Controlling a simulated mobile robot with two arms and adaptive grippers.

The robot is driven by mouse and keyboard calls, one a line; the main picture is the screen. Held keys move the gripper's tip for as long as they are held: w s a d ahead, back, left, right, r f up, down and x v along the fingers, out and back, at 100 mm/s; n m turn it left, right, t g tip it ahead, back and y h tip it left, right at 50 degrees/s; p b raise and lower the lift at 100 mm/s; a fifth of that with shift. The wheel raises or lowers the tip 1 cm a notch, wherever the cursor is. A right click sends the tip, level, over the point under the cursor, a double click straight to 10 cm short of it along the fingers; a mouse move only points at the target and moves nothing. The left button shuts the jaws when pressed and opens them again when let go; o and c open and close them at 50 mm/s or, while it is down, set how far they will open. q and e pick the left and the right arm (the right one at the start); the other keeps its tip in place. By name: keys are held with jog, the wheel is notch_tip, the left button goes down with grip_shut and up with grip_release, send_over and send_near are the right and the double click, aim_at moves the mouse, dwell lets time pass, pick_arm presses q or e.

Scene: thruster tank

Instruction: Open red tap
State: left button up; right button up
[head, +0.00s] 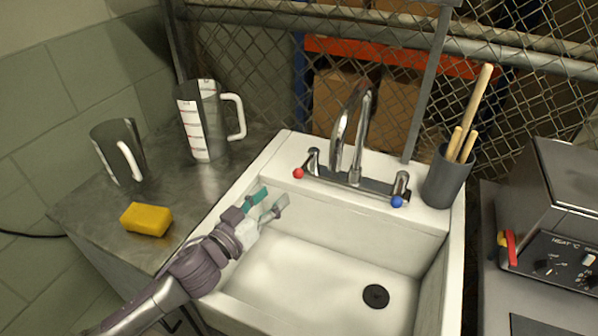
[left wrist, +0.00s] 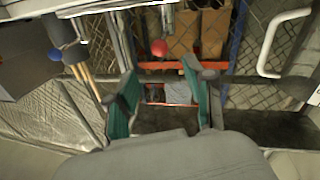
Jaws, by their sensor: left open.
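The red tap (head: 299,173) is a small red-ended handle at the left of the chrome faucet (head: 353,130) on the sink's back ledge. In the left wrist view the red tap end (left wrist: 158,47) shows beyond the fingertips, between them. My left gripper (head: 272,200) is open and empty above the left part of the sink basin, in front of and below the red tap, apart from it. Its teal-padded fingers (left wrist: 160,80) are spread in the left wrist view. The blue tap (head: 397,202) is at the faucet's right. My right gripper is not in view.
The white sink (head: 300,265) has an empty basin. A measuring jug (head: 200,120), a metal cup (head: 112,150) and a yellow sponge (head: 146,219) stand on the left counter. A dark pot of wooden utensils (head: 445,180) stands at the ledge's right end. A wire fence (head: 270,75) rises behind.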

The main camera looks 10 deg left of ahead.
aim_at(295, 177)
pick_arm(q)
jog(key=p+x, duration=0.1)
jog(key=x, duration=0.9)
jog(key=shift+w+d, duration=0.1)
jog(key=shift+w, duration=0.25)
grip_shut()
